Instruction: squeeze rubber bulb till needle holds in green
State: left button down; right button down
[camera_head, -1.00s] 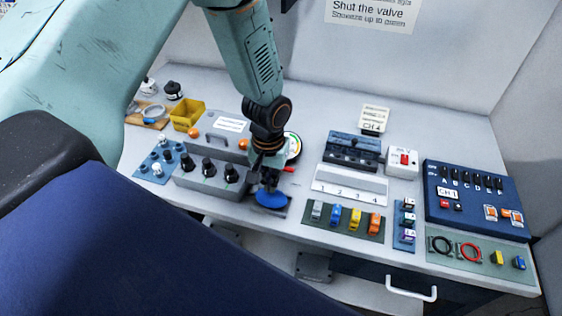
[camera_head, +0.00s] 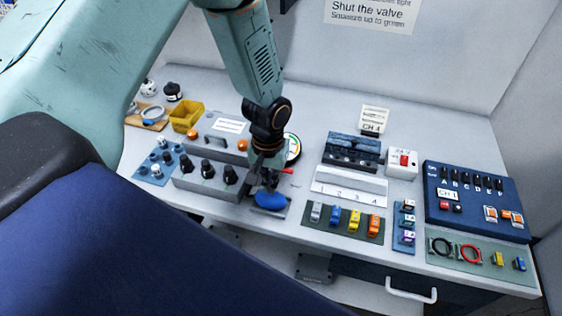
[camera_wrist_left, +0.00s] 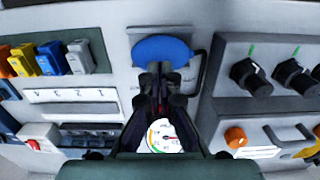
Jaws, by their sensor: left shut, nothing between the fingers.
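The blue rubber bulb (camera_head: 270,201) sits on its small plate near the front edge of the bench. It also shows in the left wrist view (camera_wrist_left: 161,49). My left gripper (camera_head: 268,184) is shut and empty, just above and behind the bulb; I cannot tell whether its tips touch it. The round gauge (camera_head: 294,146) with a coloured scale is partly hidden behind my left gripper. In the left wrist view the gauge (camera_wrist_left: 160,136) shows a dark needle, but its reading is unclear. A red lever (camera_head: 287,171) shows beside the gripper. My right gripper is out of view.
A grey box with black knobs (camera_head: 208,170) stands close left of the bulb. A panel of coloured connectors (camera_head: 343,219) lies to the right. A yellow bin (camera_head: 186,117) is at the back left, and a blue switch panel (camera_head: 474,201) at the right.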

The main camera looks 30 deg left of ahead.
pick_arm(q)
jog(key=shift+s, duration=0.1)
jog(key=shift+f, duration=0.3)
dwell(0.3)
jog(key=shift+f+b, duration=0.35)
jog(key=shift+f, duration=0.15)
